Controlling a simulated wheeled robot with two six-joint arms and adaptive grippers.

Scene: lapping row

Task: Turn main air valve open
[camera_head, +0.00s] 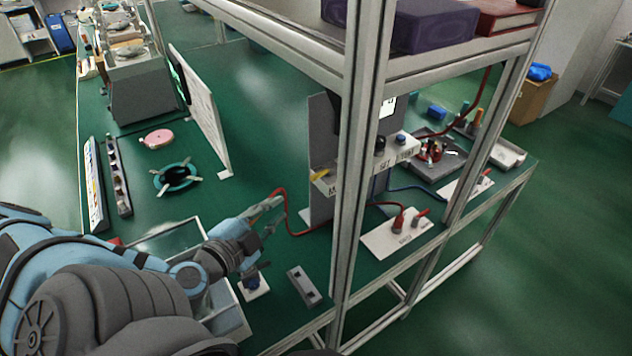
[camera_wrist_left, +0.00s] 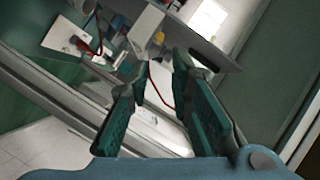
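The label is partly hidden by the frame upright. A yellow part also shows in the left wrist view (camera_wrist_left: 158,38), beyond and slightly left of my fingertips. My left gripper (camera_head: 264,222) is in front of and below the lever, apart from it. Its fingers are spread and empty in the left wrist view (camera_wrist_left: 160,68). My right gripper is not in view.
A metal frame upright (camera_head: 358,150) stands just right of the lever, with a shelf overhead. A red hose (camera_head: 283,208) runs close to my left gripper. A white plate with red connectors (camera_head: 398,232) lies to the right. A pale bin (camera_head: 228,318) stands below my arm.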

